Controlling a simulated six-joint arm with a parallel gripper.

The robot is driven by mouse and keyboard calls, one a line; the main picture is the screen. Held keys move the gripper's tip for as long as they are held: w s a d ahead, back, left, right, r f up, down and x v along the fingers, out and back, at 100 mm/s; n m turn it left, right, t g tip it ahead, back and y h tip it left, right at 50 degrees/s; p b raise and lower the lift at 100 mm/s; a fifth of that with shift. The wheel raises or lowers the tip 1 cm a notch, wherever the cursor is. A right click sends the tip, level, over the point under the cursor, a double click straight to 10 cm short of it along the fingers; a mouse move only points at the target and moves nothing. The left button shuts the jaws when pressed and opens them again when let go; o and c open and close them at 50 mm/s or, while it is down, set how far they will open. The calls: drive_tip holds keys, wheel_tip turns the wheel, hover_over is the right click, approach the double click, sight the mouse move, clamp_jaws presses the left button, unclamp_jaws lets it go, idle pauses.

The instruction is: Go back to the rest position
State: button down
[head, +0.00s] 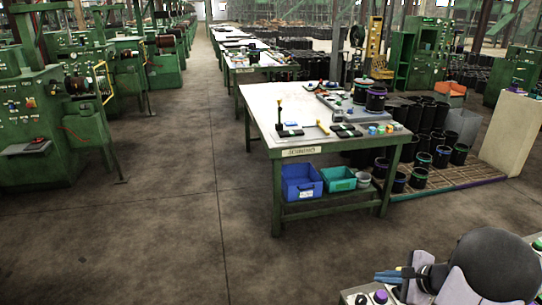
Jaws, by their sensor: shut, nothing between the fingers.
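My gripper (379,277) shows at the bottom right, shut and empty, its blue fingers pointing left. My arm is folded close behind it, and its dark rounded link hides part of what lies beyond. The gripper is well apart from the green work table (300,152) in the middle. On that table a black sleeve with a purple rim (376,99) and a black sleeve with a green rim (361,93) stand upright at the back right.
Blue bin (301,184) and green bin (340,180) sit on the table's lower shelf. Several black sleeves (441,156) stand on a pallet (455,178) at right, near a beige panel (508,130). Green machines (45,130) line the left. The concrete floor in front is clear.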

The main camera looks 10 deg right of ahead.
drive_tip(key=s+a+n+g+y, duration=0.2)
drive_tip(key=a+n+g, duration=0.5)
drive_tip(key=a, duration=1.1)
drive_tip(key=s+a+r+n+g+h, duration=0.1)
drive_tip(key=s+a+n+h, duration=0.3)
drive_tip(key=s+a+n, duration=0.6)
drive_tip(key=shift+s+a+n, duration=0.35)
drive_tip(key=shift+s+n, duration=1.15)
drive_tip(key=shift+n, duration=1.9)
drive_tip(key=shift+r, duration=0.1)
